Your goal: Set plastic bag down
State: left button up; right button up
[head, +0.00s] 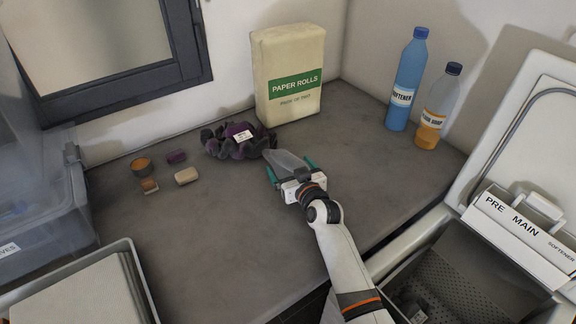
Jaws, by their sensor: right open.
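A translucent, greyish plastic bag (286,160) lies on the grey counter in the head view, just beyond and between the fingers of my right gripper (289,172). The gripper's teal fingers are open, one on each side of the bag's near end. The bag's near end is partly hidden by the gripper. The far end of the bag is close to a dark purple and grey bundle (238,141) with a small white tag. I cannot tell whether they touch. My left gripper is not in view.
A paper rolls pack (288,75) stands at the back. A blue softener bottle (408,80) and an orange-filled bottle (438,106) stand right. Several small items, including a beige block (187,176), lie left. An open toploader (520,225) is at right. The counter's front middle is clear.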

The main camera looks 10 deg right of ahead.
jog(key=c, duration=1.4)
